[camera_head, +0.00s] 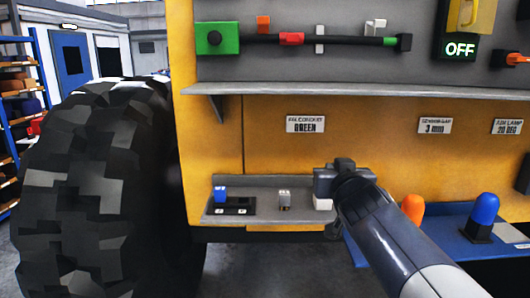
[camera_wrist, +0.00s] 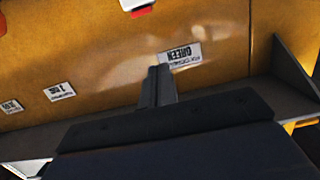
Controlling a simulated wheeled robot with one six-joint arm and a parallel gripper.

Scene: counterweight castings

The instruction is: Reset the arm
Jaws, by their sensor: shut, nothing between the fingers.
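My arm reaches in from the lower right of the head view. My gripper (camera_head: 328,184) is in front of the yellow panel (camera_head: 270,160), at the right end of a small grey shelf (camera_head: 262,186). In the wrist view my gripper (camera_wrist: 158,72) is shut with its fingers together and nothing visible between them. The fingertips appear just beside the upside-down GREEN label (camera_wrist: 181,56). A white block (camera_head: 322,203) shows just below the gripper in the head view; I cannot tell whether they touch.
The small shelf carries a blue block on a black base (camera_head: 221,194) and a small grey piece (camera_head: 285,199). A long grey ledge (camera_head: 350,93) runs above. An orange peg (camera_head: 412,208) and a blue peg (camera_head: 484,209) stand right. A large tyre (camera_head: 95,190) fills the left.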

